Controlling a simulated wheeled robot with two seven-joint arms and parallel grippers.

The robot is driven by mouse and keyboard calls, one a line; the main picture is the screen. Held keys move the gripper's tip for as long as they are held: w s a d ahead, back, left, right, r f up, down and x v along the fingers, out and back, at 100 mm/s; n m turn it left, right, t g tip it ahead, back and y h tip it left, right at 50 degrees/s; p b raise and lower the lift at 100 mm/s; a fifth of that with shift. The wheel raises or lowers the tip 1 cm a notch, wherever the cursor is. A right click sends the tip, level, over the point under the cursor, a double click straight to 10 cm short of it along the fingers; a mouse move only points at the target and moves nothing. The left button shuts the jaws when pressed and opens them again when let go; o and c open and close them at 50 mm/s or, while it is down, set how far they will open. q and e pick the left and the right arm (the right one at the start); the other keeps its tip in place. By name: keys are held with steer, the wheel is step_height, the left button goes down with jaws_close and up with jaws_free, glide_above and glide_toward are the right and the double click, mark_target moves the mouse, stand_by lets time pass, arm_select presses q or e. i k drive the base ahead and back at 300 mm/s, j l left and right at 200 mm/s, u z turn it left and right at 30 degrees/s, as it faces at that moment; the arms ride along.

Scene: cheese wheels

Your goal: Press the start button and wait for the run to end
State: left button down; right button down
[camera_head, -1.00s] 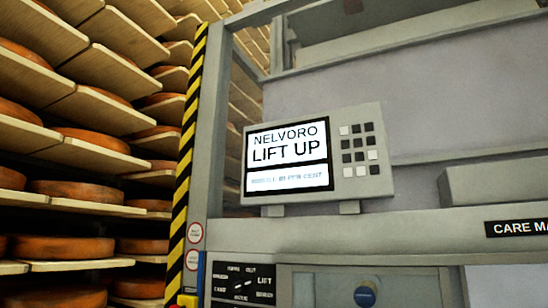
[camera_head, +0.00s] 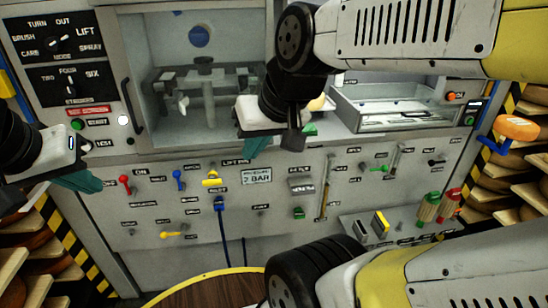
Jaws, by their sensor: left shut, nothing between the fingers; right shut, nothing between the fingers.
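The control panel (camera_head: 150,160) faces me below a glass-fronted chamber. A green button (camera_head: 78,125) sits at the panel's upper left, beside a small label that appears to read START (camera_head: 97,121). A round white lit button (camera_head: 123,119) is to its right. My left gripper (camera_head: 82,182) is shut and empty at the left edge, below the green button and apart from it in the picture. My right gripper (camera_head: 257,147) is shut and empty in front of the chamber's lower edge.
Mode knobs (camera_head: 52,43) are at the upper left. Coloured levers, including a red one (camera_head: 125,184) and a blue one (camera_head: 178,178), cover the lower panel. An open metal tray (camera_head: 400,118) is at the right. A round wooden top (camera_head: 200,292) is below. Cheese shelves flank both sides.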

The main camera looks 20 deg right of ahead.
mark_target(76, 125)
steer(key=z, duration=0.6)
steer(key=u, duration=1.3)
